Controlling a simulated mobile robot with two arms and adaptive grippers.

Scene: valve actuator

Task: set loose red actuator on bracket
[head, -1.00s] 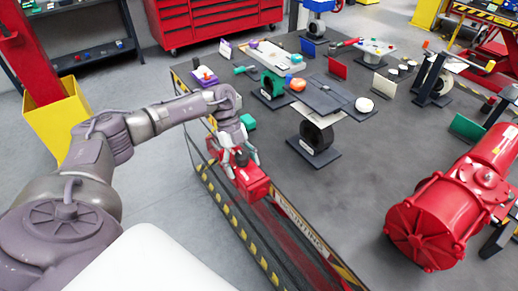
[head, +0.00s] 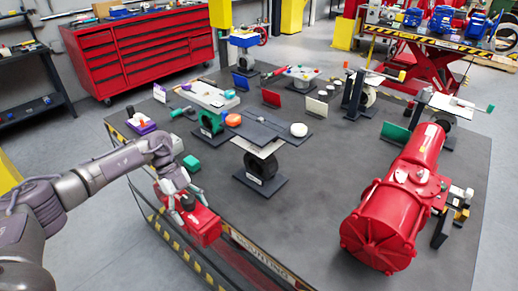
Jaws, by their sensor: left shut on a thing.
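The loose red actuator (head: 201,226) is a red box-shaped body. My left gripper (head: 187,201) is shut on its top and holds it by the table's near-left edge. The fingers hide part of its top, and I cannot tell whether its underside touches anything. A black valve (head: 262,167) stands on a dark base plate to the right of the gripper. A pale flat bracket plate (head: 262,147) tops this valve, apart from the actuator. My right gripper is not in view.
A large red cylindrical actuator (head: 385,220) lies on the right of the grey table (head: 310,190). A dark plate (head: 255,129) with an orange cap (head: 233,119) and white disc (head: 299,130) is behind the black valve. The front middle is clear.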

